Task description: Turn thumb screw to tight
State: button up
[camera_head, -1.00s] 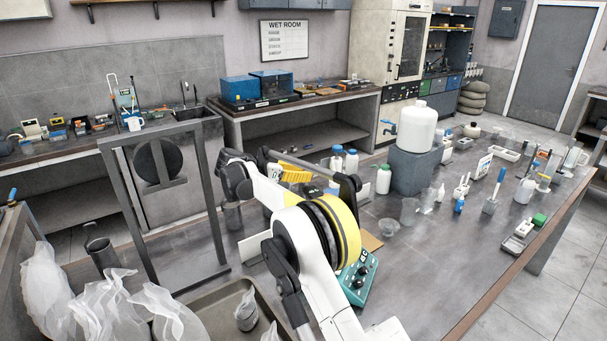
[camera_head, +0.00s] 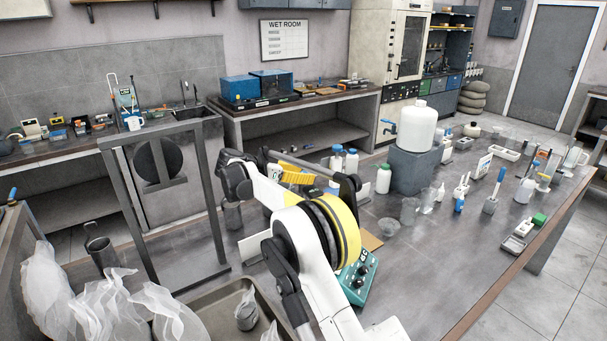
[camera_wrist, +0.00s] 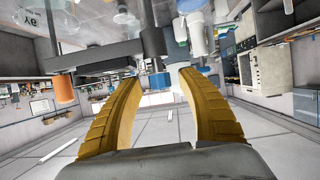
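My gripper (camera_wrist: 160,76) shows in the wrist view with its two curved yellow fingers spread apart. A blue knob (camera_wrist: 158,82), which looks like the thumb screw, sits between the fingertips, under a dark post (camera_wrist: 152,40). Gaps show on both sides of it, so the fingers do not look shut on it. I cannot tell whether it is tight or loose. In the head view the yellow fingers (camera_head: 296,175) show behind my arm, beside a dark machine arm (camera_head: 345,186). The thumb screw is hard to make out there.
An orange knob (camera_wrist: 63,90) hangs left on a dark bar (camera_wrist: 95,55) in the wrist view. In the head view, a teal control box (camera_head: 358,278), a green-capped bottle (camera_head: 383,179) and a white jug (camera_head: 417,126) stand right of my arm. A dark frame (camera_head: 210,200) stands left.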

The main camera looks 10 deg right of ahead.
jog(key=shift+r, duration=0.1)
jog(key=v, duration=1.2)
